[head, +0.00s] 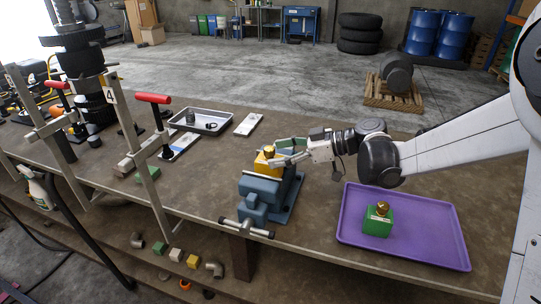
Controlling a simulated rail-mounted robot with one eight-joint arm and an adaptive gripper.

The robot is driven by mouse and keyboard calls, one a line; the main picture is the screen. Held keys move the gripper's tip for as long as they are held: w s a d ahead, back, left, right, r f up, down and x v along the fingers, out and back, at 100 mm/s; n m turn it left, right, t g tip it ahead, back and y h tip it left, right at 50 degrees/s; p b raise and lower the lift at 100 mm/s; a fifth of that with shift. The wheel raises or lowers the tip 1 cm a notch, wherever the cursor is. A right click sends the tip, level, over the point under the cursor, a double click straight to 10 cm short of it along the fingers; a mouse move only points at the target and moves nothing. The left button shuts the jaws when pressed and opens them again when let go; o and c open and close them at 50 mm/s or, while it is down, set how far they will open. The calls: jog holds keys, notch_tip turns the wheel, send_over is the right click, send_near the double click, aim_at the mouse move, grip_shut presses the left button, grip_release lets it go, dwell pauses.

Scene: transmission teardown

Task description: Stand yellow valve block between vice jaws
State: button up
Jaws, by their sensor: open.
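The yellow valve block (261,164) stands at the blue vice (265,193), in the jaw area near its far end. It looks upright, with a brass-coloured top part. The picture is too small to tell whether the jaws touch it. My gripper (279,152) reaches in from the right. Its fingers are open and point left, close beside the upper part of the block. I cannot tell whether a finger touches the block. The fingers hide part of the block's right side.
A purple tray (438,240) holds a green valve block (378,221) with a brass top, right of the vice. A grey metal tray (222,119) lies further back. Clamps with red handles (153,98) stand at the left. The bench's back middle is mostly clear.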

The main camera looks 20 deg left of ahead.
jog(key=v, duration=0.9)
jog(key=shift+b, duration=0.35)
jog(key=s+d+f+m+t+h, duration=0.2)
jog(key=s+d+m+t+h, duration=0.5)
jog(key=s+d+m+h, duration=0.7)
jog(key=s+d+m, duration=0.4)
jog(key=s+d, duration=0.6)
jog(key=d, duration=0.2)
jog(key=shift+s+f+t, duration=0.2)
jog(key=shift+f+t, duration=0.05)
jog(key=shift+t, duration=0.05)
